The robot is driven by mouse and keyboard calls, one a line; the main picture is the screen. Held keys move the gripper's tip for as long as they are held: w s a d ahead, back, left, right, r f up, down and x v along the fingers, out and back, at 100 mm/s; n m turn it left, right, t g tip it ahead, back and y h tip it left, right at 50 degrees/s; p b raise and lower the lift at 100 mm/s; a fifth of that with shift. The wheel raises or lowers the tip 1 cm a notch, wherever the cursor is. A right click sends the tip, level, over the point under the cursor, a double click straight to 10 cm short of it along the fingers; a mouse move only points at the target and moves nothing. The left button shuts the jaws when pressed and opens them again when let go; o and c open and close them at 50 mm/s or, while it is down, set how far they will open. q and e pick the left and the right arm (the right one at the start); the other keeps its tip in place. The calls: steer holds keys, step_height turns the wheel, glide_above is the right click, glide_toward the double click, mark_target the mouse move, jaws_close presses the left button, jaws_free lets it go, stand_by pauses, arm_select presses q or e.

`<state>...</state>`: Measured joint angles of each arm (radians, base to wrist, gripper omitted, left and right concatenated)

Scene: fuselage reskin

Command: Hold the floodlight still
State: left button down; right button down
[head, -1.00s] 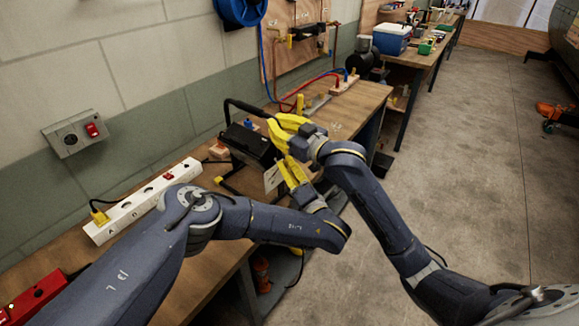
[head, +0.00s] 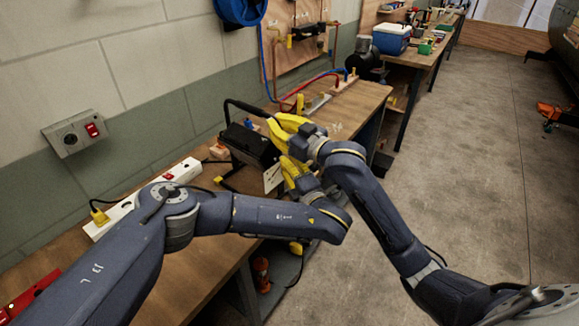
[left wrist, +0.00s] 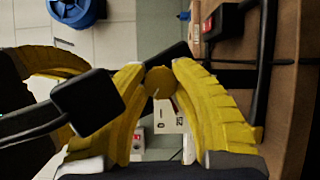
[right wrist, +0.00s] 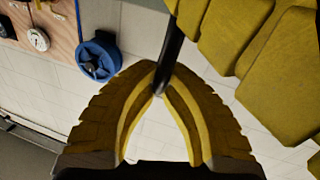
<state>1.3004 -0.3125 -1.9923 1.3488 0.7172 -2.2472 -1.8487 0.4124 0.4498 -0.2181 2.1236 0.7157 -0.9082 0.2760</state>
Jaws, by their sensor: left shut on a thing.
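The floodlight (head: 250,146) is a black box with a thin black arched bar (head: 245,105), standing on the wooden bench in the head view. My right gripper (head: 280,128) is at its right; in the right wrist view its fingertips (right wrist: 160,90) meet around a black bar (right wrist: 169,55). My left gripper (head: 288,163) is just below the right one; in the left wrist view its fingertips are shut on a round yellow knob (left wrist: 158,82). A white tag (left wrist: 168,118) with dark print hangs behind that knob. The fingers partly hide the floodlight's right side.
A white power strip (head: 125,212) with a yellow plug lies along the bench (head: 205,258) on the left. Red and blue hoses run behind the floodlight.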

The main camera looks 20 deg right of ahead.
stand_by(0.3)
arm_select(q)
steer(key=shift+r, duration=0.1)
steer(key=c, duration=1)
jaws_free()
steer(key=shift+s, duration=0.1)
steer(key=shift+s+d, duration=0.15)
steer(key=shift+s, duration=1.7)
steer(key=shift+s+d, duration=0.1)
steer(key=shift+s, duration=1.75)
